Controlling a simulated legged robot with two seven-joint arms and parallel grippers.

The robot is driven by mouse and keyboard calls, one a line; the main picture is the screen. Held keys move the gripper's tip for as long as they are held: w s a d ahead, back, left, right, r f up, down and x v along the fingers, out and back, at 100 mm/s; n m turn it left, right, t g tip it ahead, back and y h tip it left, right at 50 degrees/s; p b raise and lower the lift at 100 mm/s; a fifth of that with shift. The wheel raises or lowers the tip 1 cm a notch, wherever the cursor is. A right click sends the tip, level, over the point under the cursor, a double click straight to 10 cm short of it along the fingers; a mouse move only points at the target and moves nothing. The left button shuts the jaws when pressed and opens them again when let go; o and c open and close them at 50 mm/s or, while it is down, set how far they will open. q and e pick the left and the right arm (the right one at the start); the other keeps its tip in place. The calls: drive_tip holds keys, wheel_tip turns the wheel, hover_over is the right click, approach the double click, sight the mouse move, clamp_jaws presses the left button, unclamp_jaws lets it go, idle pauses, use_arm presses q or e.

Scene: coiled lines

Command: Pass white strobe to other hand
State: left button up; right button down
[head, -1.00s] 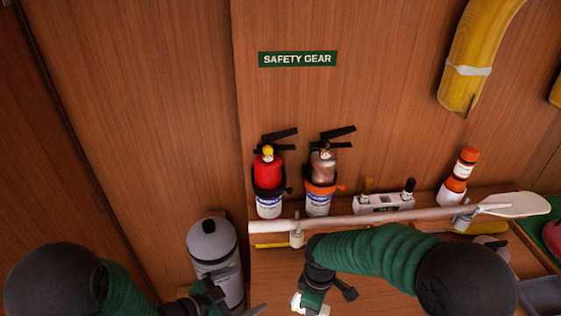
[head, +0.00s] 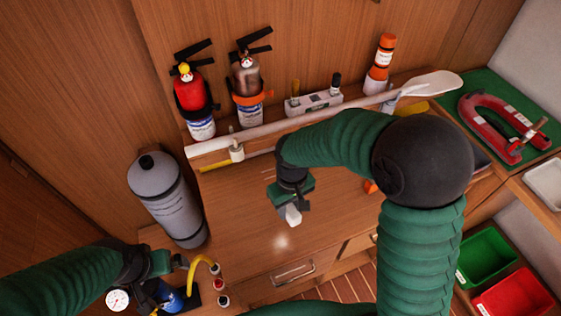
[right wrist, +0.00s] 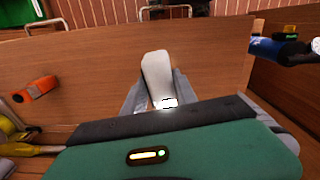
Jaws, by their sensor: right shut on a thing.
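The white strobe (head: 292,215) is a small pale block with a lit end, held above the wooden bench top. In the right wrist view the strobe (right wrist: 157,72) stands between the two grey fingers of my right gripper (right wrist: 156,92), which is shut on it. In the head view my right gripper (head: 289,205) hangs over the middle of the bench, and its fingers are mostly hidden. My left gripper (head: 178,262) is at lower left, well apart from the strobe, near a blue cylinder with a gauge. Its finger opening is too unclear to judge.
A grey cylinder (head: 168,198) stands left of the bench. A long white paddle (head: 300,122) lies along the back, before two extinguishers (head: 195,100). A yellow hose (head: 203,262) curves beside my left gripper. Green (head: 487,255) and red (head: 513,298) bins stand at lower right. The bench middle is clear.

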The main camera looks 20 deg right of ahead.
drive_tip(key=a+r+n, duration=0.2)
drive_tip(key=a+n, duration=0.3)
drive_tip(key=a, duration=0.4)
drive_tip(key=w+a+f+n, duration=0.4)
drive_tip(key=n, duration=0.1)
use_arm(q)
drive_tip(key=w+a+m+t, duration=0.1)
drive_tip(key=w+m+t, duration=0.2)
drive_tip(key=w, duration=0.4)
wheel_tip(320, 180, up, 5)
drive_tip(key=m+g+h, duration=0.1)
drive_tip(key=m+h, duration=1.1)
drive_tip(key=h, duration=0.4)
hover_over(288, 208)
drive_tip(key=a, duration=0.3)
drive_tip(key=shift+a+f, duration=0.15)
drive_tip(key=shift+a, duration=0.05)
use_arm(e)
drive_tip(key=s+d+r+m, duration=0.6)
drive_tip(key=d+r+m, duration=0.1)
drive_tip(key=r+m, duration=0.1)
drive_tip(key=shift+s+r, duration=0.15)
drive_tip(key=shift+r, duration=0.5)
